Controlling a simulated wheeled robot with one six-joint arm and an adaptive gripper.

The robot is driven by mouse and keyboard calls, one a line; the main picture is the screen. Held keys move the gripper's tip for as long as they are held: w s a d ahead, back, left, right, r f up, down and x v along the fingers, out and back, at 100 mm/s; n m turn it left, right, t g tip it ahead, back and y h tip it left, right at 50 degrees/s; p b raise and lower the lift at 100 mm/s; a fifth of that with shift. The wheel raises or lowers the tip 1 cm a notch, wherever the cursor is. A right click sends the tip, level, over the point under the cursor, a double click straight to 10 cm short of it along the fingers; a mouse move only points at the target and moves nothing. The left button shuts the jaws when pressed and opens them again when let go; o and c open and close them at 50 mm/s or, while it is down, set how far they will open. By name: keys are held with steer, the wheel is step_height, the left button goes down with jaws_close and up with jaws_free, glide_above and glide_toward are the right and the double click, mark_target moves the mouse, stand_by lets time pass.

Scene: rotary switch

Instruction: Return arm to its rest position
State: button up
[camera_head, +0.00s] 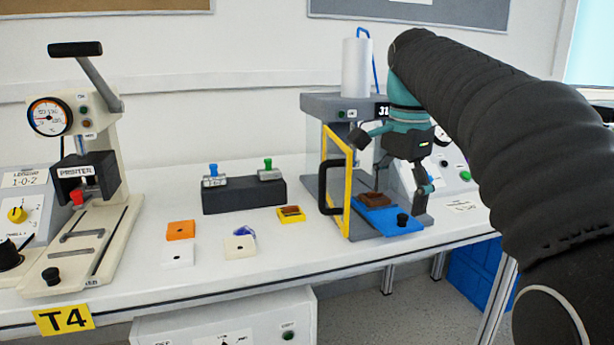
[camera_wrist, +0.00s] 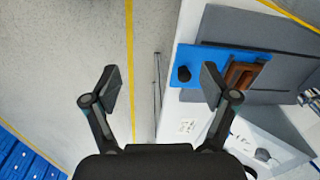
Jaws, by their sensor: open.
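My gripper (camera_head: 402,182) hangs from my black-sleeved arm at the right of the head view, near the front of the grey press station (camera_head: 325,103). Its fingers are apart and empty. In the wrist view my gripper (camera_wrist: 161,87) spreads over the floor and the table edge. The blue tray (camera_head: 395,222) with a black knob and a brown block (camera_head: 374,199) is below it; the tray also shows in the wrist view (camera_wrist: 200,58). The right finger overlaps the tray's image there; I cannot tell the gap. A control box (camera_head: 455,165) behind the gripper is partly hidden.
A yellow-framed guard (camera_head: 348,180) with a black handle stands just left of my gripper. A printer press (camera_head: 90,150) and a yellow-knobbed box (camera_head: 17,215) stand at left. Small tiles (camera_head: 181,230) and a dark block (camera_head: 243,195) lie mid-table. Floor is open in front.

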steer(key=s+f+n+t, duration=0.5)
steer(key=s+f+n, duration=0.7)
steer(key=s+f, duration=0.8)
steer(key=shift+s+f+n, duration=0.25)
steer(key=shift+f+n, duration=0.05)
steer(key=shift+f, duration=0.3)
